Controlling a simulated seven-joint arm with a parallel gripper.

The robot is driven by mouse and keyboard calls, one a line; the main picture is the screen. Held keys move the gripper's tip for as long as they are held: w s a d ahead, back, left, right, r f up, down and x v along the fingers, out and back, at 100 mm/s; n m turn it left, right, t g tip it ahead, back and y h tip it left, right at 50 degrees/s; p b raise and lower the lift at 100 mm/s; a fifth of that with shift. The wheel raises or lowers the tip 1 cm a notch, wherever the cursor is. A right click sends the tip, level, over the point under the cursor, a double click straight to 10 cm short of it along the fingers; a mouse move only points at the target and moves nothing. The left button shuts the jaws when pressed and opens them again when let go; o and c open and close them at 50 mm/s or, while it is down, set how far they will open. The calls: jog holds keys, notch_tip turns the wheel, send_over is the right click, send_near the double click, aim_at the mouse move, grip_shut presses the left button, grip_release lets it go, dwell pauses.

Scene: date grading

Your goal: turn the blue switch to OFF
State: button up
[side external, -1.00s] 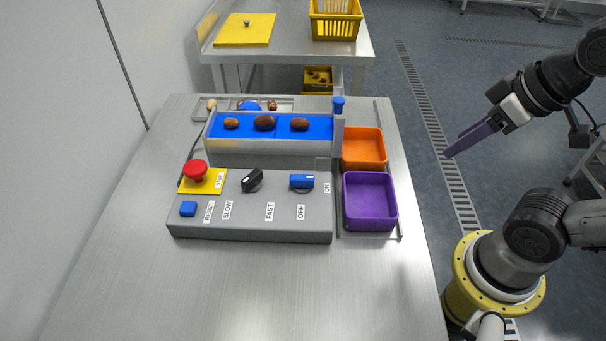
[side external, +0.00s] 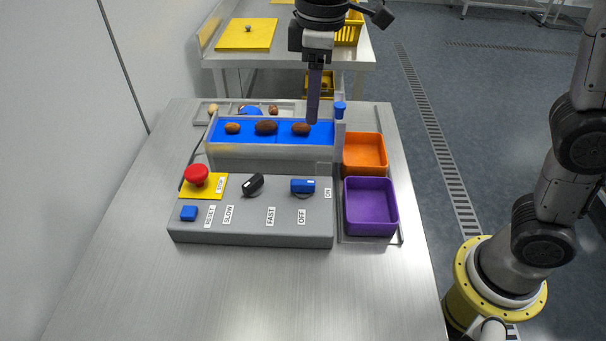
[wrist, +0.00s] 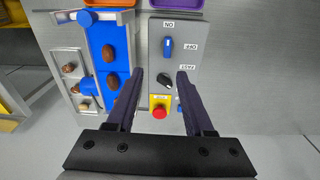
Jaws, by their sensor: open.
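The blue switch (side external: 303,186) sits on the right part of the grey control panel (side external: 250,236), and it also shows in the wrist view (wrist: 167,46). Its long knob lies in line with the ON label (side external: 327,193). The OFF label (side external: 302,216) is on the near side of the knob. My gripper (side external: 313,120) points down above the blue belt, behind the switch in the side view. In the wrist view the two fingers (wrist: 160,74) are apart with nothing held between them, and the switch lies beyond their tips.
A black switch (side external: 253,184), a red stop button (side external: 196,174) and a blue reset button (side external: 189,213) share the panel. Several dates lie on the belt (side external: 282,131) and the tray behind. Orange (side external: 364,154) and purple (side external: 370,206) bins stand right. The table front is clear.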

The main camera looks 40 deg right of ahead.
aim_at(303, 182)
jog(key=shift+n+g, duration=0.3)
jog(key=f, duration=0.5)
jog(key=a+f, duration=0.1)
jog(key=f, duration=0.5)
jog(key=a+f, duration=0.1)
jog(key=f, duration=0.4)
jog(key=shift+w+f, duration=0.1)
jog(key=shift+f, duration=0.1)
grip_shut()
